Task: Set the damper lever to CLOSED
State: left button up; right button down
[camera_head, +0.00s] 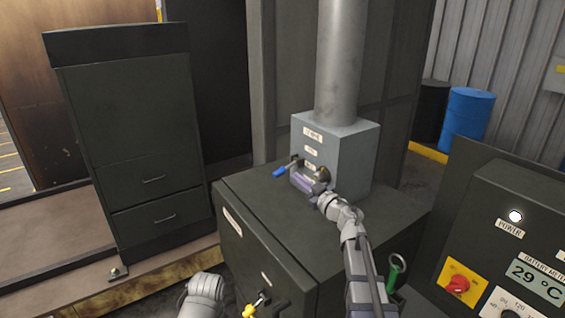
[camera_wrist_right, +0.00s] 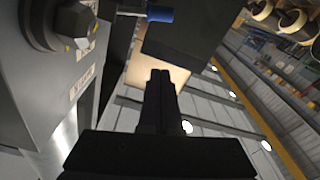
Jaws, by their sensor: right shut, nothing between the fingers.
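The damper lever has a blue grip (camera_head: 279,171) and sticks out to the left from the front of a grey damper box (camera_head: 357,150). Its blue grip also shows at the top of the right wrist view (camera_wrist_right: 160,14), with its round hub (camera_wrist_right: 50,22) at the upper left. My right gripper (camera_wrist_right: 160,76) is shut and empty. In the head view it is close in front of the box, to the right of the blue grip, and appears apart from it. The box's labels are too small to read surely. My left gripper is out of view.
A grey pipe (camera_head: 342,60) rises from the box, which stands on a dark cabinet (camera_head: 260,200). A yellow-handled control (camera_head: 249,311) is on the cabinet front. A control panel (camera_head: 500,235) stands at the right, and a drawer cabinet (camera_head: 130,150) at the left.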

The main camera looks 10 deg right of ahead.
send_over(279, 175)
jog(key=s, duration=0.4)
jog(key=shift+w+d+f+b, duration=0.15)
jog(key=shift+w+f+b, duration=0.35)
jog(key=shift+f+b, duration=0.3)
jog(key=shift+w+d+f+b, duration=0.15)
jog(key=shift+w+f+b, duration=0.35)
jog(key=shift+f+b, duration=0.25)
jog(key=shift+f+n+b, duration=0.6)
jog(key=shift+f+b, duration=0.2)
jog(key=shift+b, duration=0.05)
jog(key=shift+d+f+b, duration=0.2)
jog(key=shift+f+b, duration=0.25)
jog(key=shift+f, duration=0.05)
jog(key=shift+r, duration=0.2)
